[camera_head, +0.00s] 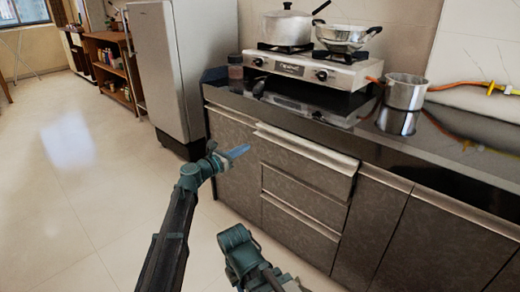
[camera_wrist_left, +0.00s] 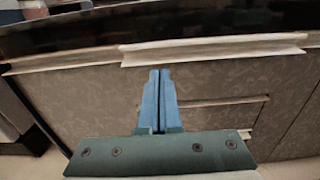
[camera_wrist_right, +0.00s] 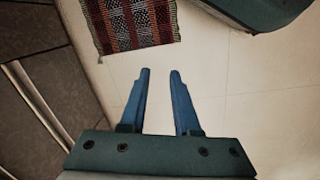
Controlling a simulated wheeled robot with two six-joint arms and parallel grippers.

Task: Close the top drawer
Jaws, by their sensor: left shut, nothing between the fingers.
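The top drawer (camera_head: 300,168) is in the dark cabinet under the counter in the head view. Its front sits a little forward of the cabinet face, so it stands slightly open. Its pale top edge (camera_wrist_left: 215,48) also shows in the left wrist view. My left gripper (camera_head: 246,149) is shut and empty, its blue fingers pointing at the drawer front. In the left wrist view the fingertips (camera_wrist_left: 160,72) appear just below that edge; contact cannot be told. My right gripper (camera_wrist_right: 160,73) is open and empty above the floor; its fingers are hidden in the head view.
A gas stove (camera_head: 305,68) with two pots and a separate saucepan (camera_head: 405,92) stand on the dark counter (camera_head: 340,108). A fridge (camera_head: 180,65) stands left of the cabinet. A woven mat (camera_wrist_right: 130,22) lies on the floor. The floor at left is clear.

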